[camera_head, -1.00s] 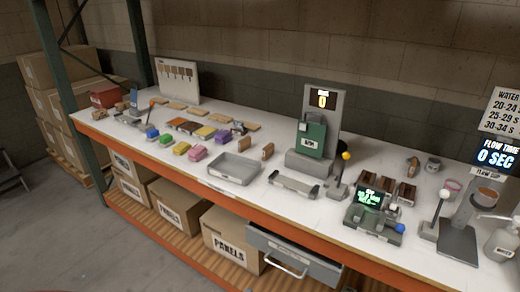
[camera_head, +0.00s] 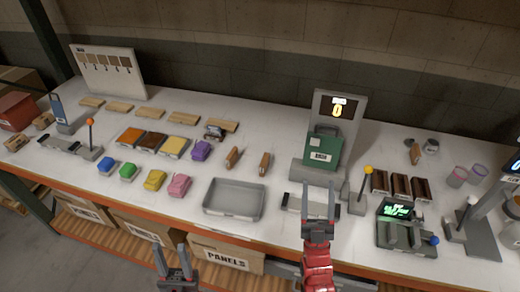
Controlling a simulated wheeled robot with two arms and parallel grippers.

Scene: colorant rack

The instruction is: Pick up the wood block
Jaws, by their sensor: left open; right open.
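Two small upright wood blocks stand side by side mid-table behind the grey tray: a left wood block (camera_head: 233,157) and a right wood block (camera_head: 265,162). I cannot tell which one the task means. Flat wooden pieces (camera_head: 182,118) lie in a row further back. My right gripper (camera_head: 318,195) is open and empty, over the front part of the table, to the right of and nearer than both blocks. My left gripper (camera_head: 172,254) is open and empty, low at the table's front edge, left of the grey tray.
A grey tray (camera_head: 234,214) lies in front of the blocks. A green device (camera_head: 323,150) stands right of them. Colored blocks (camera_head: 180,186) sit to the left. Levers (camera_head: 363,188) and a green-screen scale (camera_head: 398,212) stand at right. Bare tabletop lies behind the blocks.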

